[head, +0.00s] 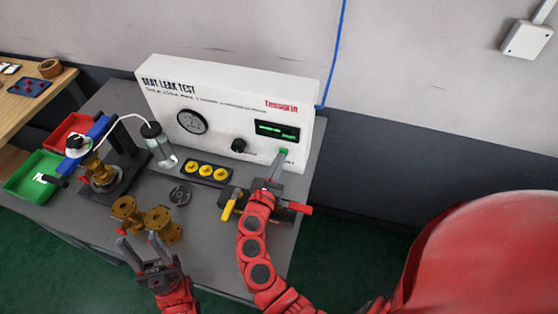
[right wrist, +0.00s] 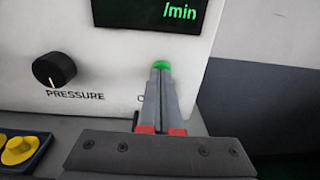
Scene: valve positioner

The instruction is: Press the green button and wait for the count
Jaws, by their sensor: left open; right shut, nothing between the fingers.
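The white seat leak test box (head: 230,105) stands at the back of the grey table. Its green button (head: 283,151) is low on the right of the front face, below the dark display (head: 276,130) with green digits. My right gripper (head: 279,160) is shut and empty, its tips at the button. In the right wrist view the shut fingertips (right wrist: 161,72) overlap the lower part of the green button (right wrist: 161,64); whether it is pushed in I cannot tell. The display (right wrist: 150,12) shows "/min". My left gripper (head: 143,245) is open and empty, near the brass valve body (head: 160,222).
A black pressure knob (head: 238,145) and a gauge (head: 192,121) are on the box. A tray with yellow caps (head: 205,170), a clear cylinder (head: 160,148) with a white tube, and a clamped brass part (head: 98,172) stand left. Red (head: 66,131) and green (head: 30,176) bins are farther left.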

